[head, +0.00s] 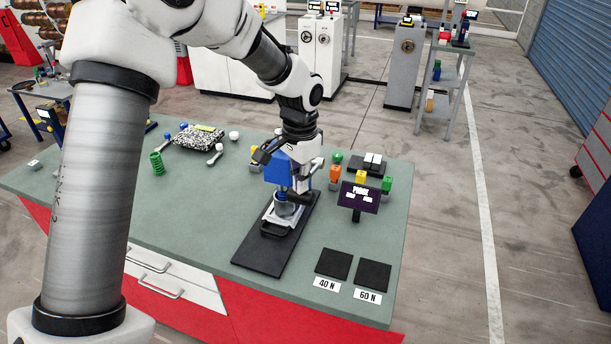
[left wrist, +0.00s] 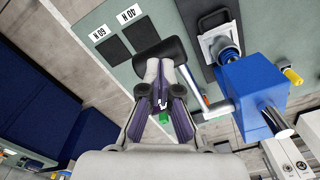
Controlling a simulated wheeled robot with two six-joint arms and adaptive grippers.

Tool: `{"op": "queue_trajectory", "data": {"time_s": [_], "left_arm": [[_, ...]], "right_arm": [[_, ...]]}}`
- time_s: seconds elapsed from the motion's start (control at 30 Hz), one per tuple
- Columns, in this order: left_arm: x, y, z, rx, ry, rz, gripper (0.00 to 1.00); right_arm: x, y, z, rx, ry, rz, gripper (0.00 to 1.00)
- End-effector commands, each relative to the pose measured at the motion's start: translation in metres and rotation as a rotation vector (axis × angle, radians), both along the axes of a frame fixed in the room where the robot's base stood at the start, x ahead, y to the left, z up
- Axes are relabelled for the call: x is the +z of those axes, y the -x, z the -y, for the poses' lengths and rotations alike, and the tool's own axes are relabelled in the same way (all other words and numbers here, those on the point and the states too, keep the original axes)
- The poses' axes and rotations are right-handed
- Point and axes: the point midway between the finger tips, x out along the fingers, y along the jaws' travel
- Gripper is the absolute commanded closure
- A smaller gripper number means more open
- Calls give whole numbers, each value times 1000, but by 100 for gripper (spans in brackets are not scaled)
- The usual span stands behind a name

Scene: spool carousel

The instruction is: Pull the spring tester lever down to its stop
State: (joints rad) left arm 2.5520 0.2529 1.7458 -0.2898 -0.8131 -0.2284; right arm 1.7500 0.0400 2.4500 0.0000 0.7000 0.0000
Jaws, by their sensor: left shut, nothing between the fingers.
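The spring tester has a blue head (head: 277,168) over a dark base plate (head: 262,252). The blue head also shows in the left wrist view (left wrist: 252,88). Its lever (left wrist: 191,82) is a grey rod running out from the blue head to a thick black handle (left wrist: 150,66); in the head view the handle (head: 298,198) shows low beside the head. My left gripper (head: 308,185) is at the tester's right side. In the left wrist view its fingers (left wrist: 165,72) are shut and empty, with their tips at the black handle; whether they touch it is unclear. My right gripper is not seen.
A small dark display (head: 358,197) stands just right of the tester. Black pads marked 40 N (head: 333,263) and 60 N (head: 373,275) lie at the front right. A green spring (head: 156,164) stands at left. Coloured blocks stand behind the display. The front left bench is clear.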

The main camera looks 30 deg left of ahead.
Motion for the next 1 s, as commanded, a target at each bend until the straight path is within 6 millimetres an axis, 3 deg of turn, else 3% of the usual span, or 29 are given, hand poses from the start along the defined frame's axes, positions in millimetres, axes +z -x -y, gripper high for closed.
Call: {"op": "queue_trajectory", "data": {"time_s": [0.27,0.57,1.0], "left_arm": [[-1,0,0,0,0,0,100],[-20,4,1,1,0,-1,100],[-27,5,1,0,0,0,100]], "right_arm": [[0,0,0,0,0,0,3],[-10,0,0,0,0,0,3],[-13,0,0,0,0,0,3]]}}
